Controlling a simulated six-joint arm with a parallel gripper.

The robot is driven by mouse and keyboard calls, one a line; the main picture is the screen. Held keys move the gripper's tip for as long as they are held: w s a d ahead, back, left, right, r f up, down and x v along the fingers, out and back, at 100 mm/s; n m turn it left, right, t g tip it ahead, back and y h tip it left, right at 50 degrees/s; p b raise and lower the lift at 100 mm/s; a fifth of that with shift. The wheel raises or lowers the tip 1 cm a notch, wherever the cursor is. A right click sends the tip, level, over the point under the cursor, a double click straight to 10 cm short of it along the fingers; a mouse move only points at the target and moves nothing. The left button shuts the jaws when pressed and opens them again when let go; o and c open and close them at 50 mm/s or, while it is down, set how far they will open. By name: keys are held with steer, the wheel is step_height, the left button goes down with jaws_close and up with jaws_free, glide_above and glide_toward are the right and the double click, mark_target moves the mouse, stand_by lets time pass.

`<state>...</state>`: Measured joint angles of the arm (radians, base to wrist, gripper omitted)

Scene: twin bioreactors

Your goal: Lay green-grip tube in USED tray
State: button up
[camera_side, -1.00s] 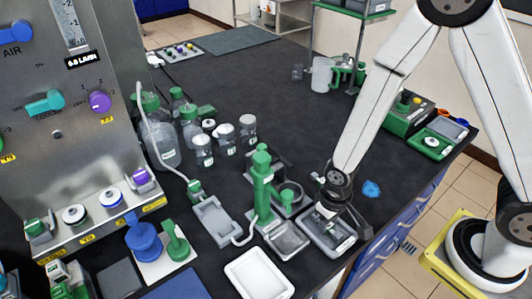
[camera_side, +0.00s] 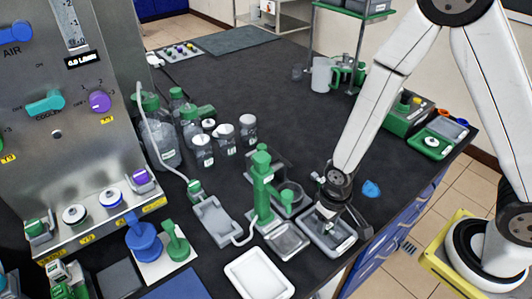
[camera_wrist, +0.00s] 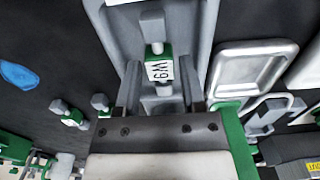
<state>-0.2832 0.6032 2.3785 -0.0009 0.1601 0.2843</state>
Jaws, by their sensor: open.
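The green-grip tube (camera_wrist: 160,72) lies in a grey tray (camera_wrist: 208,25) in the wrist view, with a white label on its green part. My gripper (camera_wrist: 158,92) is open, with one finger on each side of the tube; I cannot tell whether either finger touches it. In the side view my gripper (camera_side: 329,222) is low over the grey tray (camera_side: 342,248) near the bench's front edge and hides most of the tube. No USED marking is readable on this tray.
A metal-coloured tray (camera_side: 287,240) and a green stand (camera_side: 262,190) are close on the left. A white tray (camera_side: 258,275) is nearer the camera. A blue patch (camera_side: 371,188) lies right of my gripper.

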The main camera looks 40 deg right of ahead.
step_height(320, 180, up, 12)
stand_by(1.1)
stand_by(0.5)
steer(key=d+r+t, duration=0.2)
steer(key=d, duration=0.6)
steer(key=shift+w+t, duration=0.3)
steer(key=shift+w, duration=0.05)
